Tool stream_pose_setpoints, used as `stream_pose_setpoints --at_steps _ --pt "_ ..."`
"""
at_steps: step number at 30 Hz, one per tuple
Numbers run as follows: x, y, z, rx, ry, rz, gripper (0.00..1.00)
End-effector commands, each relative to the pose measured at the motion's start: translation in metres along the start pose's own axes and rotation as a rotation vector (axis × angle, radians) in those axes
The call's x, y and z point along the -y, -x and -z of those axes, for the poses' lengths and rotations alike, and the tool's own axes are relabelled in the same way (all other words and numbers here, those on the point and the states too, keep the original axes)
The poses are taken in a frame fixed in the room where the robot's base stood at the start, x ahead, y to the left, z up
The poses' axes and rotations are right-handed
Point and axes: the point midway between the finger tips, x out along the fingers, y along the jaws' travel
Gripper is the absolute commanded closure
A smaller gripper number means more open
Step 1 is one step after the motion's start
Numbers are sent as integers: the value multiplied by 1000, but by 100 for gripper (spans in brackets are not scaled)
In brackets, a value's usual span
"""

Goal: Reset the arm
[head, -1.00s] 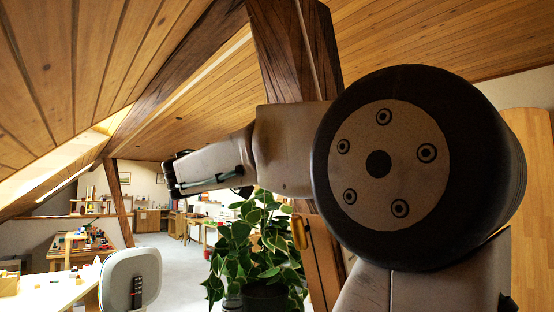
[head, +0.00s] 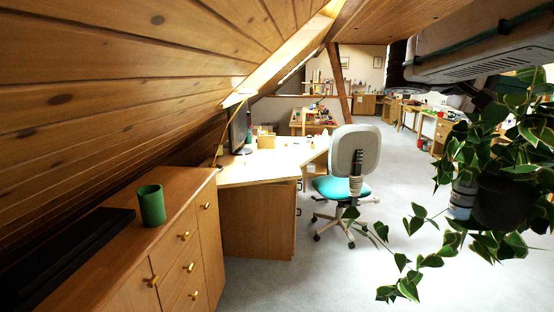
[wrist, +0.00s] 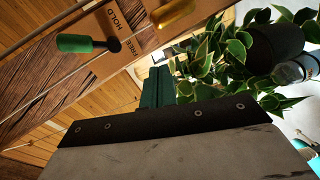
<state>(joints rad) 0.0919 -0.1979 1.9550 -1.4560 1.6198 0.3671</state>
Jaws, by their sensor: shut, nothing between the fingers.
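My gripper (wrist: 157,87) shows in the wrist view as dark green fingers beyond a black plate. The fingers are shut with nothing between them. A board (wrist: 118,30) marked HOLD and FREE lies beyond and to the left of them, with a green-handled lever (wrist: 75,43) whose handle is apart from my fingers. A yellow handle (wrist: 172,12) is at the top edge. Dark timber (wrist: 40,85) runs along the left of that view. In the head view, my arm crosses the top right; the fingers cannot be made out there.
A leafy plant (head: 515,130) hangs below my arm at the right; it also fills the wrist view's upper right (wrist: 212,55). A wooden cabinet (head: 190,235) with a green cup (head: 151,205) stands left. A desk (head: 258,168) and chair (head: 352,160) stand mid-room. Grey floor is open.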

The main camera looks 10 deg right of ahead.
Motion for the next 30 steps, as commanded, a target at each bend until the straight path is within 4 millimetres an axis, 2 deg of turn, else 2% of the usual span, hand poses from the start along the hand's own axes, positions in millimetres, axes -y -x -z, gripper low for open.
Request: stream_pose_setpoints --at_steps 1,3,5,6,9,12,15,18,21,30 --pt "30 1 -18 3 58 123 100" --pt "77 9 -44 4 136 314 100" --pt "114 21 -70 1 188 476 100" --pt "137 32 -87 -2 216 582 100" --pt "190 66 -132 -16 262 850 100" --pt "232 106 -176 -34 271 1105 100" --pt "261 145 -215 -47 249 1322 100" --pt "274 170 -242 -50 212 1457 100" --pt "275 174 -253 -61 197 1486 100" --pt "270 175 -254 -83 187 1485 100"
